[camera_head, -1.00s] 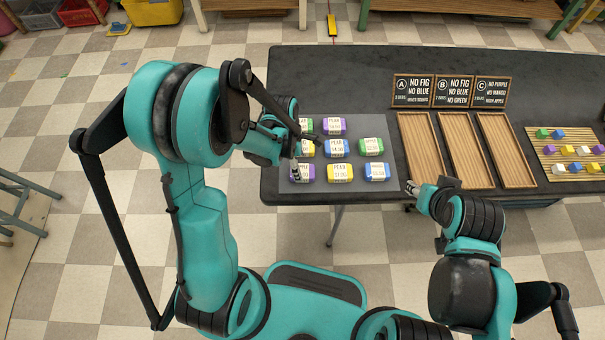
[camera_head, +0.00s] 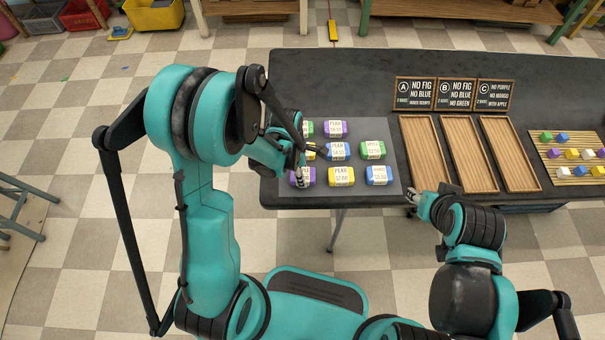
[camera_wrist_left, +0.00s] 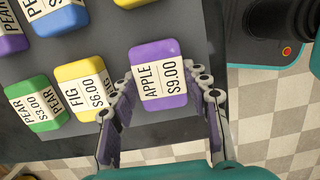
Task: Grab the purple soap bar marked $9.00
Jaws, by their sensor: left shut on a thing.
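The purple soap bar (camera_wrist_left: 158,75), labelled APPLE $9.00, sits between the fingers of my left gripper (camera_wrist_left: 167,84) in the left wrist view. The fingers are shut on its two sides, and its label faces up. In the head view the purple bar (camera_head: 308,176) is at the near left corner of the grey mat (camera_head: 284,186), partly hidden by the left gripper. I cannot tell whether it is clear of the mat. My right gripper (camera_head: 413,196) is at the table's front edge, apart from the soaps; its fingers are too small to read.
A yellow FIG $6.00 bar (camera_wrist_left: 80,85) and a green PEAR bar (camera_wrist_left: 34,103) lie close to the left gripper. Several other soaps are on the mat. Three empty wooden trays (camera_head: 423,152) with signs (camera_head: 415,92) behind stand to the right, beside a slatted mat of small blocks (camera_head: 548,170).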

